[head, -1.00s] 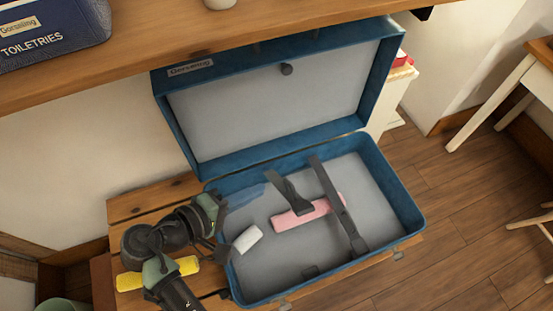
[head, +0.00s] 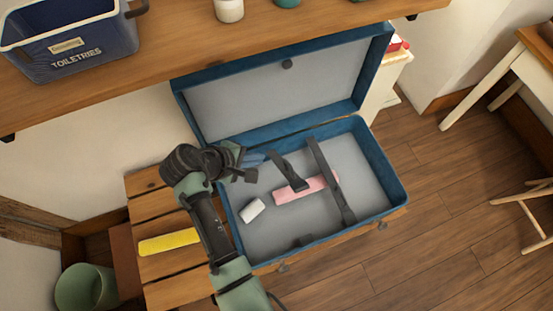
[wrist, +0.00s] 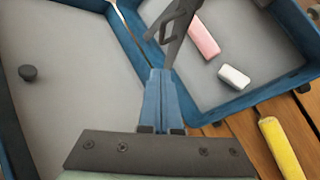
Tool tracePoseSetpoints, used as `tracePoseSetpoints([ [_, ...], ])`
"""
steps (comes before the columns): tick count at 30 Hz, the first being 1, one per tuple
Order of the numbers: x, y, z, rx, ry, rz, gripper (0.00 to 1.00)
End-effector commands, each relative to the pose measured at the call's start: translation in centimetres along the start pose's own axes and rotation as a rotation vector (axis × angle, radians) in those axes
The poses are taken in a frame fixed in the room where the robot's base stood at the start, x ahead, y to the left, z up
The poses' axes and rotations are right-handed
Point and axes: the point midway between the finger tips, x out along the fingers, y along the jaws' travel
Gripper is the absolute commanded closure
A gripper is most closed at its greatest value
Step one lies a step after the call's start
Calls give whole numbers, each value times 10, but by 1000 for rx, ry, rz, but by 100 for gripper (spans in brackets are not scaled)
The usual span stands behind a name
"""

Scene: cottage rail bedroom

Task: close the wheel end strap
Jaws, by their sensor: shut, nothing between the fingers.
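An open blue suitcase (head: 401,202) lies on a slatted wooden bench, its lid (head: 230,105) raised behind it. Two dark straps are inside. The right strap (head: 328,178) runs from the back wall toward the front. The left strap (head: 288,170) comes from the back and its broad end lies by a pink rolled item (head: 295,191). I cannot tell which is the wheel end. A dark strap piece (wrist: 178,25) also shows close ahead in the wrist view. My gripper (head: 264,157) is shut and empty over the back left of the suitcase, close to the left strap; contact is unclear.
A white item (head: 251,210) lies in the suitcase's left part. A yellow roll (head: 168,242) lies on the bench (head: 152,210). A shelf (head: 175,42) with a toiletries basket (head: 70,45) overhangs behind. A green bin (head: 85,288) stands at lower left. Floor at right is open.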

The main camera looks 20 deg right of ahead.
Motion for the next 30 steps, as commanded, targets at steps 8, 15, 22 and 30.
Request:
tracePoseSetpoints([
  [8,43,1,18,2,-3,0,100],
  [15,55,0,28,1,0,1,100],
  [22,56,0,29,1,0,1,100],
  [30,59,-4,29,10,9,11,100],
])
